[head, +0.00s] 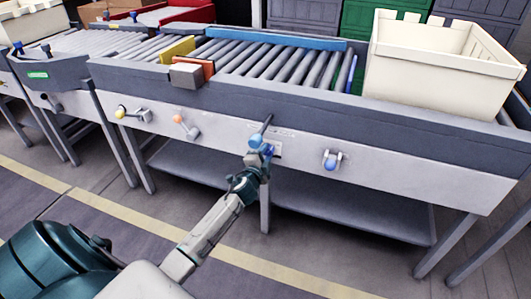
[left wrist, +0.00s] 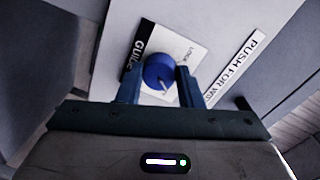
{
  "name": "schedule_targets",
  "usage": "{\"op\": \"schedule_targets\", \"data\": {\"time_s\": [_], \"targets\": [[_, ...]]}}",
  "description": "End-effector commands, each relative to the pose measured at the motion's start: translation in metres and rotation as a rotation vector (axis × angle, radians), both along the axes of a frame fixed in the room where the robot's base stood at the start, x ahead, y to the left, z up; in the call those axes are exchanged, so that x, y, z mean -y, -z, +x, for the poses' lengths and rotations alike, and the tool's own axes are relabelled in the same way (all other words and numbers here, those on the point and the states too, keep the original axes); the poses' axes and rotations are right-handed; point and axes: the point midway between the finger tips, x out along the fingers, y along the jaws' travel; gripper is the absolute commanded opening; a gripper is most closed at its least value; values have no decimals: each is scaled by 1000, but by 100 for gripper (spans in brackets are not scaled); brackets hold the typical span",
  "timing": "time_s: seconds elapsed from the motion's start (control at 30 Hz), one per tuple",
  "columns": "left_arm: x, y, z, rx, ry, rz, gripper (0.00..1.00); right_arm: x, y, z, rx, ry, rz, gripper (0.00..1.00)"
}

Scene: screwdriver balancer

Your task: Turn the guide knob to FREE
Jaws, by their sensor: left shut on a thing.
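The guide knob (left wrist: 156,70) is a round dark blue knob in the left wrist view, with a short pale mark on its lower side. It sits on a white plate (left wrist: 186,52) marked GUIDE and LOCK. The word FREE cannot be made out. My left gripper (left wrist: 160,80) has one finger on each side of the knob and is shut on it. In the head view the left gripper (head: 262,150) reaches the front panel of the conveyor, and it partly covers the knob there. My right gripper is not in view.
The grey panel (head: 400,177) also carries a yellow-tipped lever (head: 121,113), an orange-tipped lever (head: 180,119) and a blue-tipped handle (head: 331,164). A cream crate (head: 445,68) stands on the conveyor at right. A lower shelf (head: 340,215) runs below. The floor in front is clear.

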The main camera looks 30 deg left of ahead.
Motion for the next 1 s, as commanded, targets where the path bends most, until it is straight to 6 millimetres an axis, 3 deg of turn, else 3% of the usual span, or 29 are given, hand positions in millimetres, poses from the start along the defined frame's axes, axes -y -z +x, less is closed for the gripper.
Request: {"op": "schedule_targets", "data": {"time_s": [0.3,0.87,0.9,1.0], "targets": [[1,1,0,-34,0,133,10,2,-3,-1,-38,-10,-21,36],[1,1,-1,-42,0,165,10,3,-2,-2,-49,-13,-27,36],[1,1,-1,-42,0,165,35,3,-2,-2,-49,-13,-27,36],[1,1,0,-42,0,165,55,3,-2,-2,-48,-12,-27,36]]}}
